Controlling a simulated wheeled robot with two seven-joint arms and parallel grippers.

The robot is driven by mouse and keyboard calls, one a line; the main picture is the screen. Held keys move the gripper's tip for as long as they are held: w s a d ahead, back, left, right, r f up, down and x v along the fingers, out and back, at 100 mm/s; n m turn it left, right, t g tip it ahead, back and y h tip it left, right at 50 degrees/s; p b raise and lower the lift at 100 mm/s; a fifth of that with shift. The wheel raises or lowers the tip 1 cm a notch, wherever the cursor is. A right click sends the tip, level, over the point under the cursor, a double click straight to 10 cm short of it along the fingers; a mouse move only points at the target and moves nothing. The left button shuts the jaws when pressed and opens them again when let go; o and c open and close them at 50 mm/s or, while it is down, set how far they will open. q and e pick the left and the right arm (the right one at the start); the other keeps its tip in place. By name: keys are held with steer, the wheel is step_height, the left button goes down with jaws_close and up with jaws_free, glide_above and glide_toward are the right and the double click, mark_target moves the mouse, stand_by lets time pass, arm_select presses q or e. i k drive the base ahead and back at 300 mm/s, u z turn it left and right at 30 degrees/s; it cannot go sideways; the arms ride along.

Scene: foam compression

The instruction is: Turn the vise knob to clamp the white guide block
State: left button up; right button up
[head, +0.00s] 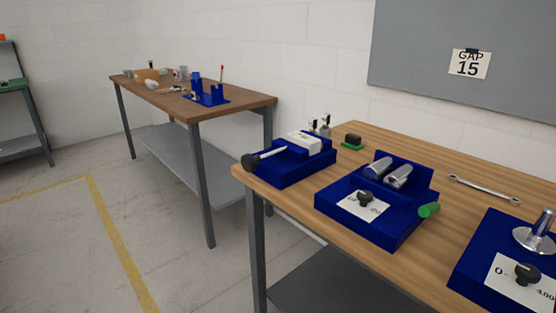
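The blue vise (293,165) stands at the left corner of the near wooden table. Its black knob (250,161) sits at the end of a light rod that sticks out toward the left, past the table's edge. The white guide block (304,142) lies on top of the vise at its back right. I cannot tell whether the jaws touch the block. Neither of my grippers shows in the head view.
A blue fixture (370,210) with two metal cylinders, a black knob and a green part stands right of the vise. Another blue device (500,262) with a metal post is at the far right. A wrench (484,189) lies behind. A second table (245,101) stands at the back left.

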mark_target(249, 162)
steer(key=z, duration=0.25)
steer(key=k, duration=0.35)
steer(key=u, duration=1.3)
steer(key=i, duration=0.8)
steer(key=z, duration=0.55)
steer(key=i, duration=0.55)
steer(key=z, duration=0.5)
